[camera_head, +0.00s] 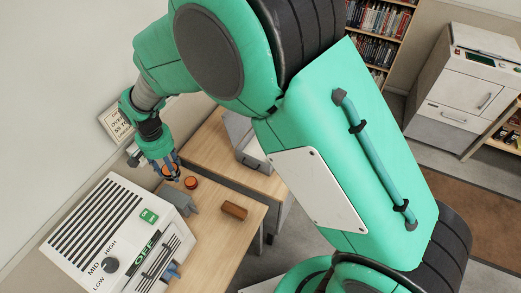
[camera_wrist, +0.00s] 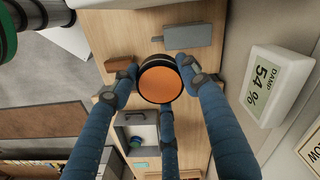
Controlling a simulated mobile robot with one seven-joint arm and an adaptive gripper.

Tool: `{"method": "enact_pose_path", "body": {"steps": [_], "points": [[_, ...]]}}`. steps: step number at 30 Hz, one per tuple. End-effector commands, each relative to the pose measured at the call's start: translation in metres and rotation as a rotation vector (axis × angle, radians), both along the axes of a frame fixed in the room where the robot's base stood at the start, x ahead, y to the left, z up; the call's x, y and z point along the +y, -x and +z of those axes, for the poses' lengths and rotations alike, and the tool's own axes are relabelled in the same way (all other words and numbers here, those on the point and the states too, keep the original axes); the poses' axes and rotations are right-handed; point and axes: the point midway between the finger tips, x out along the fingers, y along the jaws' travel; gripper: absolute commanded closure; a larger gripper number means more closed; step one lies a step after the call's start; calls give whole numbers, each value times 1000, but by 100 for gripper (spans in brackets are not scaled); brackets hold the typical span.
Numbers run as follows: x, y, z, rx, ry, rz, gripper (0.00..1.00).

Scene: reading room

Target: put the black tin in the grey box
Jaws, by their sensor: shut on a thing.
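The black tin (camera_wrist: 160,79) is round with an orange face and dark sides. In the wrist view it sits between the blue fingers of my gripper (camera_wrist: 163,85), which are shut on it. In the head view my gripper (camera_head: 170,170) hangs over the left desk, behind the white heater, and the tin shows only as a small dark and orange patch. The grey box (camera_head: 240,130) stands open on the desk farther back, to the right of my gripper. In the wrist view the box (camera_wrist: 121,125) lies below the tin, with something blue and green inside.
The white heater (camera_head: 110,235) fills the lower left. A white display (camera_wrist: 273,85) shows DAMP 54%. Bare desk surrounds the block.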

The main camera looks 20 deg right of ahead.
Motion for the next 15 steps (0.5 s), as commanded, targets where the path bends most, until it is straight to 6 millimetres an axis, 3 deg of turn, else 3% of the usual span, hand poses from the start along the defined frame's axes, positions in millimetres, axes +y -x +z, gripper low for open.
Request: {"method": "enact_pose_path", "body": {"steps": [3, 15], "points": [[-30, -26, -18, 0, 0, -43, 87], [-137, -97, -65, 1, 0, -169, 87]]}}
